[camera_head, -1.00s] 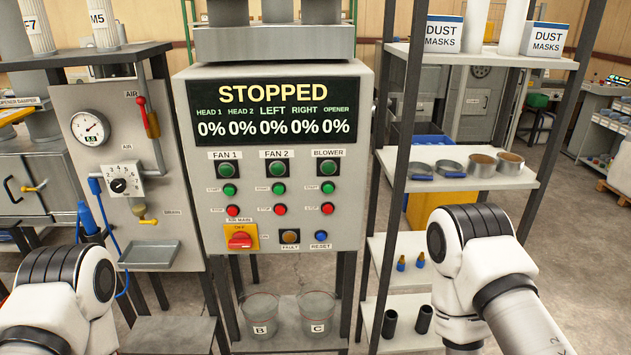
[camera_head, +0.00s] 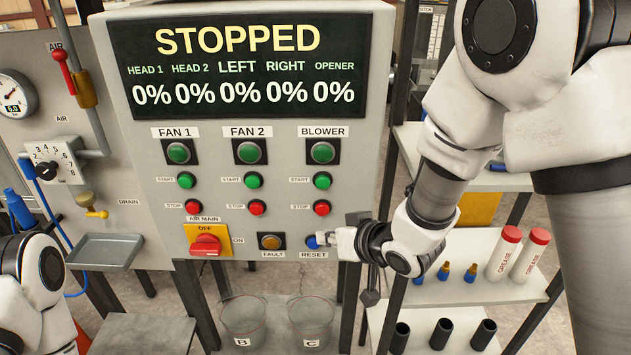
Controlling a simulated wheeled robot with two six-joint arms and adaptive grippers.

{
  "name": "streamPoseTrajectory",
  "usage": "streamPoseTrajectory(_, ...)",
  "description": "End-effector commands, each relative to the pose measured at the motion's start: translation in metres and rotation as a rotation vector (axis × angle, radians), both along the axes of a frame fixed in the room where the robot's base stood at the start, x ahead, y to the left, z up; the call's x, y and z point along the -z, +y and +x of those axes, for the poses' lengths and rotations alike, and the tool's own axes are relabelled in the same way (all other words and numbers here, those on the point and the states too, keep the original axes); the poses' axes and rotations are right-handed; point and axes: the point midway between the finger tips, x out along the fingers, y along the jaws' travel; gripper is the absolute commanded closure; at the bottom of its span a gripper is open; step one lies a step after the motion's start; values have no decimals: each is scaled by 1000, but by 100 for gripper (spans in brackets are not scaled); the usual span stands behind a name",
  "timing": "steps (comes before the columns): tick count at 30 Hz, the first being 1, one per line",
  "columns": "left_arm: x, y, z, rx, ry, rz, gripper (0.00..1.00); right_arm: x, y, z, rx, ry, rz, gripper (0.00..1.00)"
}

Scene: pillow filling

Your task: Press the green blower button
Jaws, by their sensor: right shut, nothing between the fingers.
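The grey control panel (camera_head: 150,140) stands in front of me. Its BLOWER column has a large green button or lamp (camera_head: 322,152) at the top, a smaller green START button (camera_head: 322,181) below it, and a red STOP button (camera_head: 322,208) under that. My right gripper (camera_head: 322,239) is shut and empty. Its tips are in front of or beside the blue RESET button (camera_head: 311,242), below the BLOWER column; I cannot tell whether they touch it. The display (camera_head: 250,67) reads STOPPED with every channel at 0%. Only part of my left arm shows, and its gripper is out of view.
The FAULT button (camera_head: 271,242) and the red AIR MAIN switch (camera_head: 205,244) are left of the right gripper. Shelves (camera_head: 490,291) with grease tubes (camera_head: 503,254) stand to the right. Buckets (camera_head: 243,320) sit below the panel. The space before the BLOWER buttons is clear.

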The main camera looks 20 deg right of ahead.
Motion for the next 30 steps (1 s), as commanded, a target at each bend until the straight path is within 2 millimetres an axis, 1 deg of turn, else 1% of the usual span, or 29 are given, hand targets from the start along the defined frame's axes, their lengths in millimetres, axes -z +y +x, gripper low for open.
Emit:
streamPoseTrajectory(1, 10, 0, 0, 0, 1, 0, 0, -10, 1, 4, -2, -42, -4, 100)
streamPoseTrajectory(3, 13, 0, 0, 0, 1, 0, 0, -25, 1, 6, -2, -77, -6, 100)
streamPoseTrajectory(6, 12, 0, -1, 0, 1, 0, 0, -34, 1, 8, -2, -96, -6, 100)
streamPoseTrajectory(14, 11, 0, 0, 0, 1, 0, 0, -35, 1, 8, -2, -95, -5, 100)
streamPoseTrajectory(18, 10, 0, 0, 0, 0, 0, 0, -35, -1, 13, -1, -95, -5, 100)
streamPoseTrajectory(23, 8, 0, 0, 0, 1, 0, 0, -35, -6, 30, 0, -95, -4, 100)
streamPoseTrajectory(30, 3, 0, 0, 0, 1, 0, 0, -35, -16, 65, -1, -94, -4, 100)
